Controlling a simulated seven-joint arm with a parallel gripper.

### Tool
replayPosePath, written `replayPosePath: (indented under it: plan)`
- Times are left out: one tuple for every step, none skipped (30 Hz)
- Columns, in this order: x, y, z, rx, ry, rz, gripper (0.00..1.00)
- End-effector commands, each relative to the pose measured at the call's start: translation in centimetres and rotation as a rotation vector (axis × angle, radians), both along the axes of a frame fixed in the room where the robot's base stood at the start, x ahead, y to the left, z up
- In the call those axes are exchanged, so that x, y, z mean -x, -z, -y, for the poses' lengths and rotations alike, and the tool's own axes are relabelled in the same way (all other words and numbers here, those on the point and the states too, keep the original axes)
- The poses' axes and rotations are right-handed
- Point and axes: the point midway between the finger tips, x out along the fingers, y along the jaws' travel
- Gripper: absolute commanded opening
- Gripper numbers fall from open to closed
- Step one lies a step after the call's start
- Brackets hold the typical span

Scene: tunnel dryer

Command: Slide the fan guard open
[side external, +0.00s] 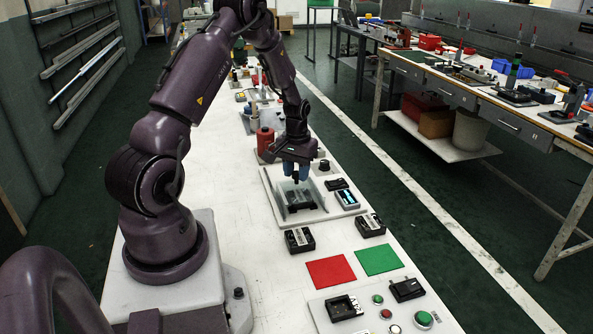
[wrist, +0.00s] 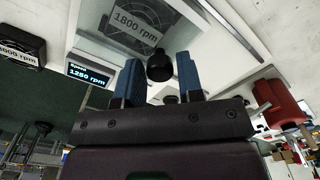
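The fan guard (side external: 281,188) looks like a clear panel on a white base in the side view. A black fan unit (side external: 300,200) sits by it, and its "1800 rpm" label (wrist: 137,22) shows in the wrist view. A black round knob (wrist: 159,66) appears in the wrist view, seemingly on the guard. My gripper (side external: 295,175) is low over the guard, pointing down. In the wrist view its blue fingers (wrist: 157,72) are apart, one on each side of the knob, with gaps visible. I cannot tell how far the guard is open.
A speed display (side external: 346,197) reading 1250 rpm and another black fan unit (side external: 337,184) are right of the guard. A red canister (side external: 265,141) stands behind it. Black modules (side external: 299,240), red (side external: 331,271) and green mats (side external: 378,260) and a button panel (side external: 384,309) lie nearer.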

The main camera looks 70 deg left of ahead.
Motion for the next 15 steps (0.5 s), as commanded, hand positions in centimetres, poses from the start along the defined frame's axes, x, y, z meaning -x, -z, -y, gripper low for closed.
replayPosePath:
  plan:
    - [0.0,0.0,0.0,0.0,0.0,0.0,0.23]
    - [0.0,0.0,0.0,0.0,0.0,0.0,0.16]
    - [0.0,0.0,0.0,0.0,0.0,0.0,0.07]
    - [0.0,0.0,0.0,0.0,0.0,0.0,0.0]
    - [0.0,0.0,0.0,0.0,0.0,0.0,0.0]
    - [0.0,0.0,0.0,0.0,0.0,0.0,0.0]
    - [0.0,0.0,0.0,0.0,0.0,0.0,0.0]
    - [0.0,0.0,-0.1,0.0,0.0,0.0,0.0]
    - [0.0,0.0,-0.3,0.0,-0.001,0.0,0.0]
    - [0.0,0.0,-0.5,0.0,-0.002,0.0,0.0]
    - [0.0,0.0,-0.9,-0.001,-0.003,0.001,0.0]
    - [-0.1,0.0,-1.6,-0.001,-0.004,0.0,0.0]
    - [-0.1,0.0,-2.2,-0.001,-0.004,0.0,0.0]
    - [0.0,0.0,-3.0,-0.003,-0.005,0.001,0.0]
    - [0.0,0.1,-4.0,-0.002,-0.004,0.001,0.0]
